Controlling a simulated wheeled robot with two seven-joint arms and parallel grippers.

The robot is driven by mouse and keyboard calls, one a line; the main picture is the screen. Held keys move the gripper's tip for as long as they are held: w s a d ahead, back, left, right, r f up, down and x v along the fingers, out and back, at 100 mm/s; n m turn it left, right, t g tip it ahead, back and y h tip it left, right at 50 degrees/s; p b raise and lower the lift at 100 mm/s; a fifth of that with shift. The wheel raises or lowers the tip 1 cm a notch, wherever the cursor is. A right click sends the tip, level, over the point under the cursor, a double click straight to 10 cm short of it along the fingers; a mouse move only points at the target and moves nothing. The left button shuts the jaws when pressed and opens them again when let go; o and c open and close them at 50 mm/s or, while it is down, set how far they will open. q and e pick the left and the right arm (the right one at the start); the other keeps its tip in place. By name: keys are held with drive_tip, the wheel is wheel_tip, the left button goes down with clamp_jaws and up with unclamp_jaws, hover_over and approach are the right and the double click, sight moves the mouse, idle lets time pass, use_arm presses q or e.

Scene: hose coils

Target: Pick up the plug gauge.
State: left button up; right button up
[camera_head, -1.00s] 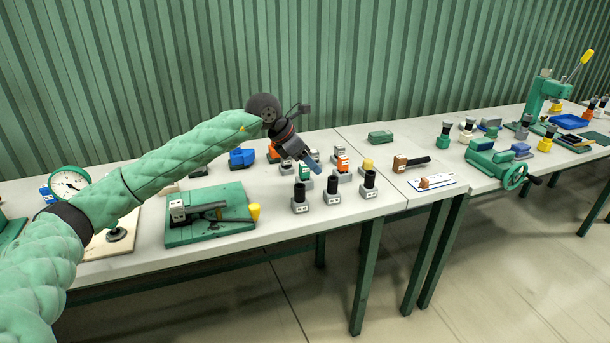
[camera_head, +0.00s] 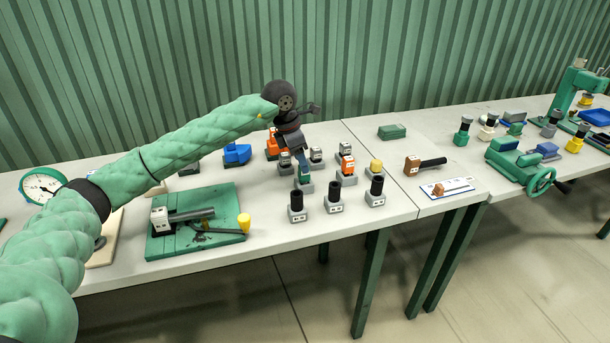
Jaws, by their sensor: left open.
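My left gripper (camera_head: 304,166) comes in from the left and points down over a cluster of small block-based pieces. It is open, with its fingertips just above or beside a small green-topped piece (camera_head: 305,181); whether they touch cannot be told. I cannot tell for sure which piece is the plug gauge. Three upright black cylinders on grey blocks stand along the front: a left one (camera_head: 297,206), a middle one (camera_head: 334,197) and a right one (camera_head: 376,190). An orange-topped piece (camera_head: 347,168) and a yellow-topped piece (camera_head: 376,168) stand right of the gripper. My right gripper is out of view.
A green plate (camera_head: 170,242) with a grey tool and a yellow-ended handle lies left. A brown-and-black tool (camera_head: 425,165) lies right, behind a picture card (camera_head: 452,189). A green box (camera_head: 392,132) and a green vise (camera_head: 515,165) stand farther right. The front strip of table is clear.

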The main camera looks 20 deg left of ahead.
sight(304, 177)
use_arm(q)
drive_tip(key=shift+w+d+f+p, duration=0.1)
drive_tip(key=shift+w+f+p, duration=0.15)
drive_tip(key=shift+f, duration=0.2)
drive_tip(key=shift+w+d+f+p, duration=0.1)
drive_tip(key=shift+d+f+p, duration=0.05)
drive_tip(key=shift+f+p, duration=0.3)
drive_tip(key=x, duration=0.2)
drive_tip(key=shift+d+f+p, duration=0.15)
drive_tip(key=shift+f+p, duration=0.25)
drive_tip(key=shift+w+f, duration=0.1)
drive_tip(key=shift+f, duration=0.3)
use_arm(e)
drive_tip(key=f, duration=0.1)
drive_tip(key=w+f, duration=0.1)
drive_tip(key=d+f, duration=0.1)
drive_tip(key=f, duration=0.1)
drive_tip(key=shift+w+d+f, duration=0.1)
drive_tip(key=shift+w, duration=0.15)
use_arm(q)
clamp_jaws()
